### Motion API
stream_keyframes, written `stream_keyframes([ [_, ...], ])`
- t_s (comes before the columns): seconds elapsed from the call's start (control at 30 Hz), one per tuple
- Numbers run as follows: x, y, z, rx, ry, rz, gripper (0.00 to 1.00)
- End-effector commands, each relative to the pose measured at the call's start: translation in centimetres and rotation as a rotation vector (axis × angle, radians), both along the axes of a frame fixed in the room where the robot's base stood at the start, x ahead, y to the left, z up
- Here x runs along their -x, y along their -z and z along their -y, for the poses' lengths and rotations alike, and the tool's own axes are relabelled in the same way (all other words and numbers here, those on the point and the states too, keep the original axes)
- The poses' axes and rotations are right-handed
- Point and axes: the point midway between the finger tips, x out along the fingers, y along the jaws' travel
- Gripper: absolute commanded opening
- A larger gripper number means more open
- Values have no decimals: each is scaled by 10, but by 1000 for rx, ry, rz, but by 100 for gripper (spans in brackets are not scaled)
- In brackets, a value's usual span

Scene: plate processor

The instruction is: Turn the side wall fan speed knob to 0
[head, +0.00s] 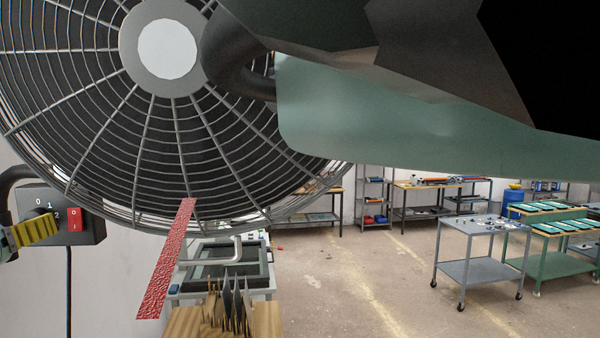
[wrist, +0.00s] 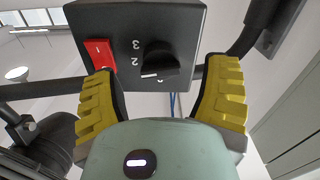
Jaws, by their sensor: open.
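The dark control box (wrist: 110,20) carries a black knob (wrist: 160,62) and a red rocker switch (wrist: 100,54). In the wrist view the box appears upside down, with 3 and 2 legible left of the knob and a partly hidden mark below it. A white mark on the knob sits at its lower left, below the 2; the exact setting is unclear. My gripper (wrist: 161,75) is open, its yellow fingers on both sides of the knob with visible gaps. In the head view my gripper (head: 32,231) covers the knob beside the box (head: 92,230).
The large caged fan (head: 165,130) fills the upper left of the head view, close above the box. A red textured strip (head: 166,258) and a wooden block with dark tools (head: 225,318) stand lower down. Carts (head: 478,238) and open floor lie to the right.

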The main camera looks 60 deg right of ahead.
Motion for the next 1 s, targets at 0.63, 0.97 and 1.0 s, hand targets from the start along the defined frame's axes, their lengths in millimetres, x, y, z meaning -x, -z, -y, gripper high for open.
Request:
stream_keyframes([
  [0.63, -14, 0, 15, 1, 1, 2, 74],
  [0.97, -14, 0, 14, 1, -1, 2, 40],
  [1.0, -14, 0, 14, 1, -1, 2, 36],
])
